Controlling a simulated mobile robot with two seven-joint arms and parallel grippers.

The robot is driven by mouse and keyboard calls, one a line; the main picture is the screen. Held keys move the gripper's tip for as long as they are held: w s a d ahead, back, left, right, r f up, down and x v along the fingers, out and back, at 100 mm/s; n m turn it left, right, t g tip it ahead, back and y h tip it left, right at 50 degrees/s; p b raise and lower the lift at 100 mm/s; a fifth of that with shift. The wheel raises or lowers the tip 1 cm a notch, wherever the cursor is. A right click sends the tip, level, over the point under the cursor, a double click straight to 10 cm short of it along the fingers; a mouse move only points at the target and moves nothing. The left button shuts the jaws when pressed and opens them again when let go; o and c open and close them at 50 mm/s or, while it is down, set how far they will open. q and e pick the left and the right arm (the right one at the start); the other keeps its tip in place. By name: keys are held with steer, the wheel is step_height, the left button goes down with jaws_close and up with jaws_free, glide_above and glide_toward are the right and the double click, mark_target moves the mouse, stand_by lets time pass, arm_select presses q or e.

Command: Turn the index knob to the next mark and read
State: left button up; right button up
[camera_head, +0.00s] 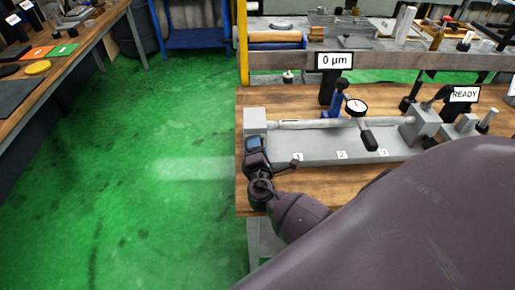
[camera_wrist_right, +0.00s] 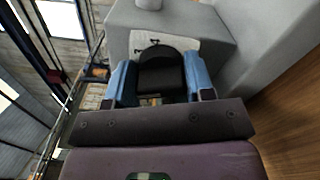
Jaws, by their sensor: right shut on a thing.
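The grey grinder (camera_head: 320,148) lies along the wooden bench, with small labels 1, 2 and 3 on its front. The index knob (camera_wrist_right: 160,72) is black and sits before a pale plate (camera_wrist_right: 182,46) with dark marks on the grinder's end block. My right gripper (camera_head: 254,146) is at the block's left front corner. In the right wrist view its blue fingers (camera_wrist_right: 160,88) are shut on the knob, one on each side. A round dial gauge (camera_head: 357,107) stands over the bar. My left gripper is not in view.
A sign reading "0 µm" (camera_head: 334,61) stands behind the grinder, and a "READY" sign (camera_head: 464,94) stands at the right. My right arm covers the lower right. Green floor (camera_head: 170,180) is open at left, between the bench and a side table (camera_head: 85,50).

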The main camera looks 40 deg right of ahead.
steer(key=shift+f+m+b, duration=0.3)
steer(key=shift+m+b, duration=0.1)
steer(key=shift+b, duration=0.25)
steer(key=m+b, duration=0.5)
steer(key=b, duration=0.1)
steer(key=shift+f, duration=0.2)
steer(key=shift+m+b, duration=0.45)
steer(key=shift+m, duration=0.35)
steer(key=shift+r, duration=0.1)
steer(key=shift+r+m+b, duration=0.1)
steer(key=shift+m+b, duration=0.35)
steer(key=shift+m, duration=0.15)
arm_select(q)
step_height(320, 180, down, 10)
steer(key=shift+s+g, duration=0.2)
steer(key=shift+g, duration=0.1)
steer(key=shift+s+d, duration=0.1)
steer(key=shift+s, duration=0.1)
arm_select(e)
steer(key=o, duration=0.9)
steer(key=shift+r, duration=0.1)
